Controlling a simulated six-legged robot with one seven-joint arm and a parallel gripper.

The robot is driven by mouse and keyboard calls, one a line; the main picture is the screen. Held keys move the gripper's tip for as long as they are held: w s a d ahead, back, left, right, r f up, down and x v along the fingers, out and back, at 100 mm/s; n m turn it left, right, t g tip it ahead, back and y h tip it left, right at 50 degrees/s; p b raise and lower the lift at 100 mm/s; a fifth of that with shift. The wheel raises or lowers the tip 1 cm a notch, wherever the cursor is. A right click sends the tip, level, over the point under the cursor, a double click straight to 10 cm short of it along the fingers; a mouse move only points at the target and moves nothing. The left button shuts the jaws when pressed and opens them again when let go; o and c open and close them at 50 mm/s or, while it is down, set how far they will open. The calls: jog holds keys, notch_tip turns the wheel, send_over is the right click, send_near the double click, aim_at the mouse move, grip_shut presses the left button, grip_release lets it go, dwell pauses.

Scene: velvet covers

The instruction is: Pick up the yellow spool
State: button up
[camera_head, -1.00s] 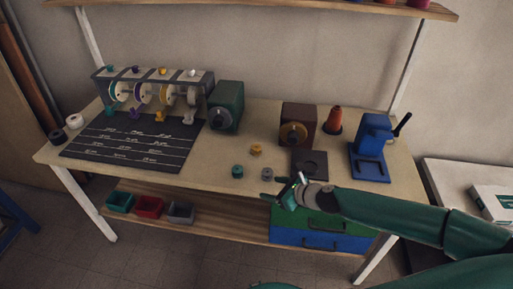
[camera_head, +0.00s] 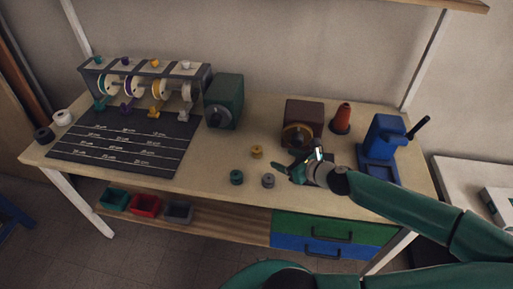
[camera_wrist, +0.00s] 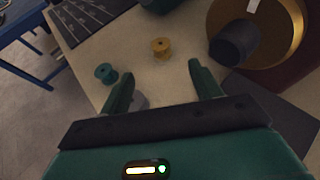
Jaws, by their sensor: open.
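The yellow spool (camera_head: 257,152) stands upright on the table, left of the brown box with the orange dial. It also shows in the wrist view (camera_wrist: 160,47), ahead of my gripper and roughly between the lines of its fingers. My gripper (camera_wrist: 157,82) is open and empty. In the head view my gripper (camera_head: 284,172) is right of and nearer than the yellow spool, above the table and apart from it. A teal spool (camera_head: 236,177) and a grey spool (camera_head: 268,180) stand nearer the front edge. In the wrist view the left finger partly hides the grey spool (camera_wrist: 139,100).
The brown box with a dial (camera_head: 303,122) stands close right of the yellow spool. A green machine (camera_head: 224,101), an orange cone (camera_head: 342,117) and a blue press (camera_head: 382,140) stand along the back. A dark ruled mat (camera_head: 120,145) lies left. Table left of the yellow spool is clear.

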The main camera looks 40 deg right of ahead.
jog(key=shift+w+d+f, duration=0.2)
jog(key=shift+w+d, duration=0.05)
jog(key=shift+w, duration=0.05)
send_near(258, 150)
jog(key=x, duration=0.4)
jog(key=shift+w+r, duration=0.15)
jog(key=shift+w, duration=0.05)
jog(key=x, duration=0.5)
jog(key=shift+s, duration=0.1)
jog(key=c, duration=1)
